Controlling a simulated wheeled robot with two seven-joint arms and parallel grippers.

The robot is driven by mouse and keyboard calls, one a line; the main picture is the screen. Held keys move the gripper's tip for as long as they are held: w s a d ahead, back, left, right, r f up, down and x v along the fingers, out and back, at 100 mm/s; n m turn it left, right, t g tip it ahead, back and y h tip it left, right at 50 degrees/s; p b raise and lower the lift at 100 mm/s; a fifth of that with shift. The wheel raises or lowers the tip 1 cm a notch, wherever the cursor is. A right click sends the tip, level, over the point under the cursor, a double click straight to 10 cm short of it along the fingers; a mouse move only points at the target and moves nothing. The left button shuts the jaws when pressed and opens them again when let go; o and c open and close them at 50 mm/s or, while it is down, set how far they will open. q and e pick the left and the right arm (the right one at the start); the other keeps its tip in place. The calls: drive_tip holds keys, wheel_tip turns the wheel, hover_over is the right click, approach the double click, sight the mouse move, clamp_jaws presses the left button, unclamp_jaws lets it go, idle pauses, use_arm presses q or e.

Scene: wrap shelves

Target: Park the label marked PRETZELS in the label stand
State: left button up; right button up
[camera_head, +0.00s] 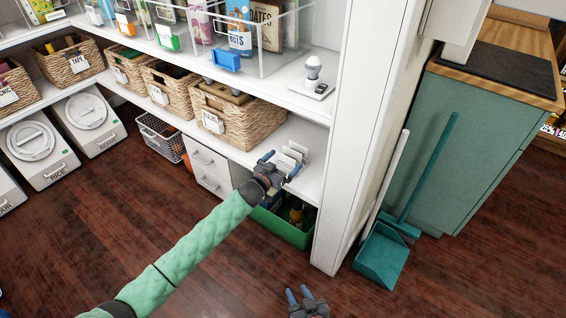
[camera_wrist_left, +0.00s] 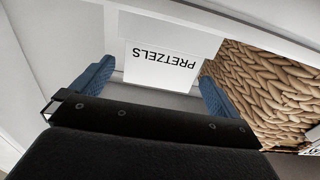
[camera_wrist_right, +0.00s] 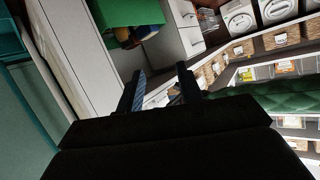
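The white label marked PRETZELS (camera_wrist_left: 160,68) shows upside down in the left wrist view, between and beyond the blue fingers. Its left and right edges look clear of both fingers. My left gripper (camera_head: 279,167) is open at the small white label stand (camera_head: 292,155) on the lower shelf in the head view. The label appears to be at the stand, but I cannot tell exactly how it is seated. My right gripper (camera_head: 299,291) is open and empty, low over the floor; its fingers (camera_wrist_right: 160,84) stand apart in the right wrist view.
A wicker basket (camera_head: 258,128) stands just left of the stand, also close in the left wrist view (camera_wrist_left: 265,90). A white upright panel (camera_head: 365,130) bounds the right side. A green crate (camera_head: 281,228) sits below. A teal dustpan (camera_head: 382,257) leans beyond.

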drive_tip(key=shift+f, duration=0.15)
use_arm(q)
drive_tip(key=v, duration=0.8)
drive_tip(key=shift+p, duration=0.3)
use_arm(e)
drive_tip(key=s+d+f+g, duration=0.1)
drive_tip(key=s+f+g, duration=0.4)
drive_tip(key=s+f, duration=0.4)
wheel_tip(320, 180, down, 3)
drive_tip(key=shift+f+h, duration=0.1)
drive_tip(key=shift+h, duration=0.3)
use_arm(q)
drive_tip(key=shift+w, duration=0.1)
use_arm(e)
drive_tip(key=shift+s+d, duration=0.1)
